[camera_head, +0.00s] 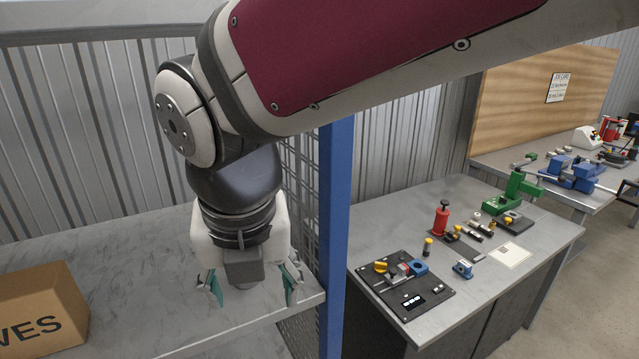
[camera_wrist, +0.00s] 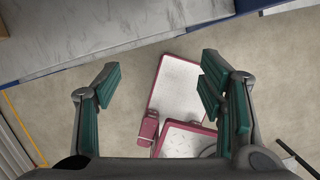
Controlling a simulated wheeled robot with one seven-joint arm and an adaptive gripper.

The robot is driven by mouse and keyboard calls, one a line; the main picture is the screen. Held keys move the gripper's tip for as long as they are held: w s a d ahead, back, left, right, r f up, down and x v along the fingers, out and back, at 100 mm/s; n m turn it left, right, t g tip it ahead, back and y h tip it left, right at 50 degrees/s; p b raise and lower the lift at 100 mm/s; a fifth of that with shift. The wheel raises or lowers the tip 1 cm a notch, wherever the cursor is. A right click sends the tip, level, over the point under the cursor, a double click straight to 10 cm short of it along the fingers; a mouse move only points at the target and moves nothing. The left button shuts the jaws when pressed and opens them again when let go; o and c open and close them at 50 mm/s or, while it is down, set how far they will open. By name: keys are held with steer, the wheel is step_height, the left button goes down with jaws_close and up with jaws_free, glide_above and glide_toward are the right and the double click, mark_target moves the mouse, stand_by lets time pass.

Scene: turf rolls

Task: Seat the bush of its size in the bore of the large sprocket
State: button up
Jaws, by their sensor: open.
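My gripper (camera_head: 251,290) hangs with its teal-lined fingers spread, and nothing is between them. I cannot make out a large sprocket or tell one bush from another in either view. Several small cylindrical pieces (camera_head: 476,231) lie on the workbench, too small to identify.
A blue post (camera_head: 335,230) with mesh stands between my gripper and the workbench. A cardboard box (camera_head: 42,310) sits on the grey surface at left. The workbench holds a black fixture board (camera_head: 425,297), a red bottle-like tool (camera_head: 441,220) and a green press (camera_head: 512,195).

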steer(key=shift+n, duration=0.4)
steer(key=w+a+b, duration=0.1)
steer(key=w, duration=0.2)
steer(key=w+a+b, duration=0.1)
steer(key=w+a, duration=0.1)
steer(key=w, duration=0.2)
steer(key=w+a+b, duration=0.2)
steer(key=w, duration=0.2)
steer(key=shift+b+x, duration=1.65)
steer(key=shift+x, duration=0.9)
steer(key=shift+s, duration=0.1)
steer(key=shift+r, duration=0.1)
steer(key=c, duration=1.4)
steer(key=shift+r, duration=0.15)
